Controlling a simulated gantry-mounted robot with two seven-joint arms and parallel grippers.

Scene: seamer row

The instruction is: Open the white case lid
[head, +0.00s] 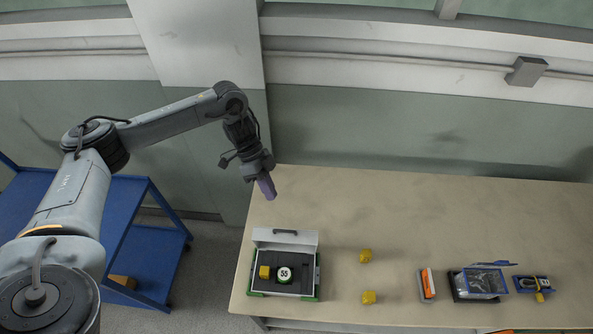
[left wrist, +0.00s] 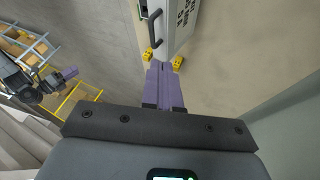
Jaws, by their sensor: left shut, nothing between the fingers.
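The white case (head: 315,283) stands near the left end of the table, with green corners. Its lid (head: 262,240) is raised along the back edge, with a dark handle (head: 285,231) on top. Inside the dark interior are a yellow cube (head: 264,272) and a round piece marked 55 (head: 284,274). The left wrist view shows the lid (left wrist: 176,30) and its handle (left wrist: 154,29). My left gripper (head: 267,187) is shut and empty, behind and above the case, apart from the lid. My right gripper (left wrist: 70,73) shows small in the left wrist view; its opening is unclear.
Two yellow blocks (head: 365,256) (head: 369,297) lie right of the case. Farther right are an orange-and-white box (head: 427,284), a dark tray with a clear packet (head: 484,282) and a blue item (head: 533,284). A blue cart (head: 150,255) stands left. The table's back is clear.

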